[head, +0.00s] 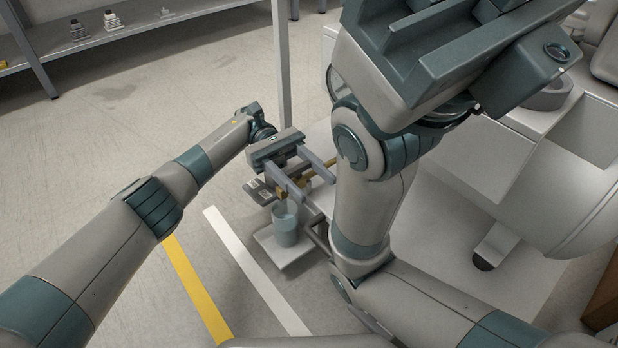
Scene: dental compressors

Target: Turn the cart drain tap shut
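My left gripper (314,190) reaches in from the left to the cart's front end. Its two grey fingers are apart. Brass-coloured fittings (281,192) of the drain tap show beside and between the fingers. I cannot tell whether a finger touches the tap, or which way its handle points. A translucent bluish cup (285,226) stands upright below the tap on a small white tray (285,254). My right arm crosses in front of the cart and hides part of the area right of the tap.
The white cart (455,212) with large pale housings fills the right side. A thin grey post (282,65) rises behind my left gripper. A shelf (135,22) with small items stands at the far left. Yellow (197,290) and white (256,270) lines mark the open floor.

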